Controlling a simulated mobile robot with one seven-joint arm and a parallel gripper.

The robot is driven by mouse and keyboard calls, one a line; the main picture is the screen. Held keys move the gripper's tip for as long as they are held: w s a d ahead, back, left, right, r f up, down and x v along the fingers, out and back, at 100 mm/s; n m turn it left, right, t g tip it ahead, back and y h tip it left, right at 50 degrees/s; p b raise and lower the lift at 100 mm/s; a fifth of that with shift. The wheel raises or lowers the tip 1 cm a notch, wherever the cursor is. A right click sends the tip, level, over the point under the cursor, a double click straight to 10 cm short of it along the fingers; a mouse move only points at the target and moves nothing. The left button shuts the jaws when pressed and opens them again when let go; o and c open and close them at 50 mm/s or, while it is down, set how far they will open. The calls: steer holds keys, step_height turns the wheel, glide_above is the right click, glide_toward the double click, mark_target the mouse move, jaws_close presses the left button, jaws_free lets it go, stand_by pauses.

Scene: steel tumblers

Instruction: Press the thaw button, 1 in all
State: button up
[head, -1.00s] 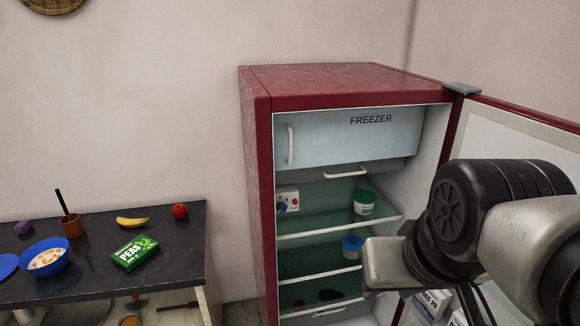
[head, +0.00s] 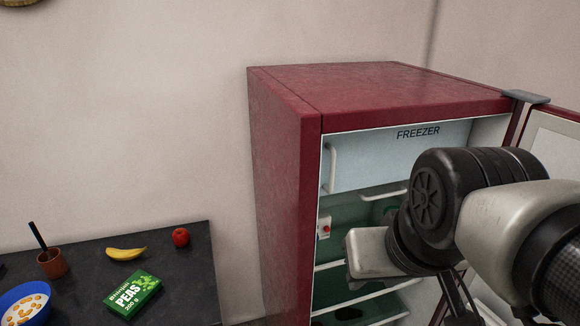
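The small red button (head: 326,228) shows on a white control panel (head: 322,234) on the inner left wall of the open red fridge (head: 285,150), below the freezer compartment. I cannot read a label on it, so I cannot tell if it is the thaw button. The panel's left part is cut off by the fridge's side wall. My arm stands at the right, in front of the fridge opening, its pale end block to the right of the panel and apart from it in the picture. No gripper fingers show.
The fridge door (head: 560,150) stands open at the right. The freezer door (head: 390,155) with its handle is shut. A dark table (head: 80,275) at the left holds a peas box (head: 133,293), banana (head: 126,254), red apple (head: 180,237), brown cup (head: 53,264) and blue bowl (head: 12,298).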

steer(key=shift+s+d, duration=0.15)
